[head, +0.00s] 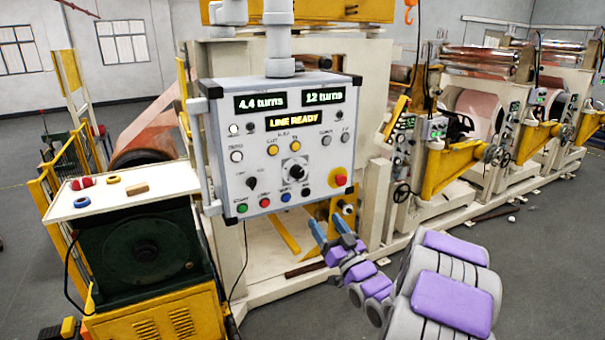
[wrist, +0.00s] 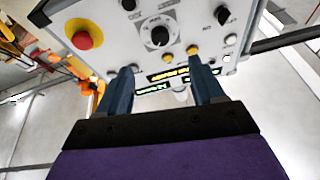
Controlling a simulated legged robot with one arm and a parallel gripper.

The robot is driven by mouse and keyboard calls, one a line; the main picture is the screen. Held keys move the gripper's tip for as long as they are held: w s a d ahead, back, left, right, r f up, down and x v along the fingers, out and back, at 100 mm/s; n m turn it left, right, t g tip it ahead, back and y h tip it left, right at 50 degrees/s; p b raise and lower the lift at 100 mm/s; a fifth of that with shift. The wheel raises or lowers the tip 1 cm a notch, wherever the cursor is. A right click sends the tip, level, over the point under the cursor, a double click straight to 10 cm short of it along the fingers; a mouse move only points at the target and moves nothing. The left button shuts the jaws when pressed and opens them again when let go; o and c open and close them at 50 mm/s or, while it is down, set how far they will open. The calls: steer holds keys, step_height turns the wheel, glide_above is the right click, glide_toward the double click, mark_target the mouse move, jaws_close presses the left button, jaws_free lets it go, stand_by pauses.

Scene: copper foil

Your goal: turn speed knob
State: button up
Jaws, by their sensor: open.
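The control panel (head: 224,130) is a light grey box on a post, with displays reading "4.4 turns", "12 turns" and "LINE READY". A large black knob (head: 296,172) on a pale square dial sits right of the panel's centre; in the wrist view it (wrist: 159,33) is at the top middle, the picture being turned over. A smaller black knob (head: 252,183) is to its left. The labels are too small to tell which is the speed knob. My gripper (head: 326,222) has blue fingers, open and empty, below the panel and apart from the large knob. In the wrist view the fingers (wrist: 160,68) point towards the panel.
A red stop button (head: 340,180) on yellow is right of the large knob. Coloured buttons (head: 265,202) line the panel's lower edge. A yellow cabinet with a pale top (head: 125,196) stands to the left. Rolling machines (head: 460,190) fill the right. Grey floor is open at front right.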

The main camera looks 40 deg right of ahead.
steer(key=p, duration=0.2)
glide_toward(299, 175)
steer(key=x, duration=0.8)
steer(key=shift+w+d+r, duration=0.15)
steer(key=shift+c, duration=0.3)
steer(key=c, duration=1)
steer(key=shift+b, duration=0.3)
